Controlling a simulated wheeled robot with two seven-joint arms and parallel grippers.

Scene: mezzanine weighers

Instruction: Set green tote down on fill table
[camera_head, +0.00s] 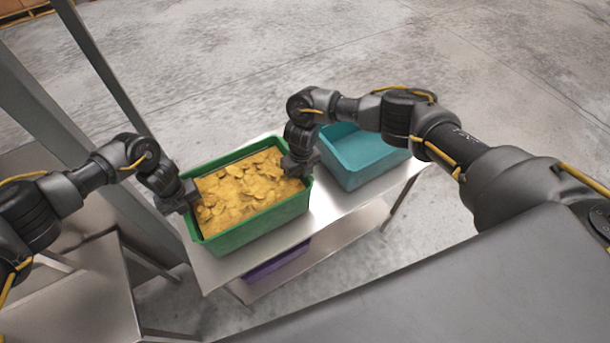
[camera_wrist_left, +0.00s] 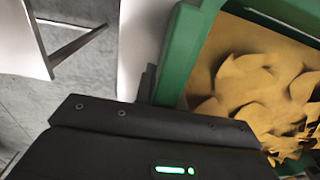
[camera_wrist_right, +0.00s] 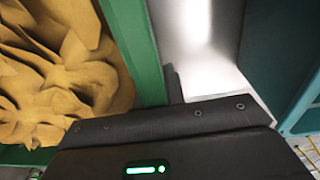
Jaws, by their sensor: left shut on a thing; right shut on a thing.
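The green tote (camera_head: 258,231), filled with yellow chips, is at the left part of the metal fill table (camera_head: 345,202) in the head view. I cannot tell whether its base touches the tabletop or hangs just above it. My left gripper (camera_head: 190,203) is shut on the tote's left wall; that green wall also shows in the left wrist view (camera_wrist_left: 178,55). My right gripper (camera_head: 297,172) is shut on the tote's right wall, which also shows in the right wrist view (camera_wrist_right: 137,45). The fingertips are mostly hidden.
A teal tote (camera_head: 362,158) stands on the table just right of the green one, with a narrow gap between. A purple bin (camera_head: 275,264) sits on the lower shelf. Grey posts (camera_head: 45,105) rise at the left. A grey surface (camera_head: 480,290) fills the lower right.

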